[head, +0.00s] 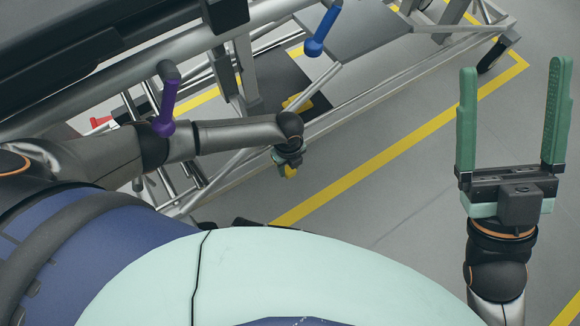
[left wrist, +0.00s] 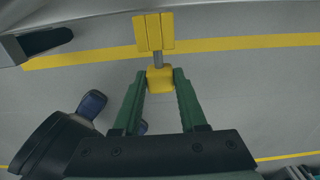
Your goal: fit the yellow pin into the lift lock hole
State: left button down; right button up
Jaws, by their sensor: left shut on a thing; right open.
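In the left wrist view, the green fingers of my left gripper (left wrist: 160,88) are shut on the yellow head of the pin (left wrist: 160,78). Its grey shaft points away from the gripper to a slotted yellow block (left wrist: 153,33). I cannot tell whether the shaft tip is inside this block or only in front of it. The lock hole itself is not visible. In the head view, my left gripper (head: 288,158) is beside the metal frame, with a bit of yellow showing at its fingers. My right gripper (head: 512,130) is open and empty at the right, apart from the frame.
The metal ramp frame (head: 370,104) crosses the upper part of the head view. A purple lever (head: 166,108) and a blue lever (head: 322,30) stick out from it. A yellow part (head: 297,102) sits near a rail. The grey floor with yellow lines is clear around my right gripper.

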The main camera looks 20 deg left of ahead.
pick_arm(q)
jog(key=shift+w+a, duration=0.75)
jog(key=shift+a, duration=0.2)
jog(key=shift+c, duration=1.9)
grip_release()
jog(key=shift+d, duration=0.1)
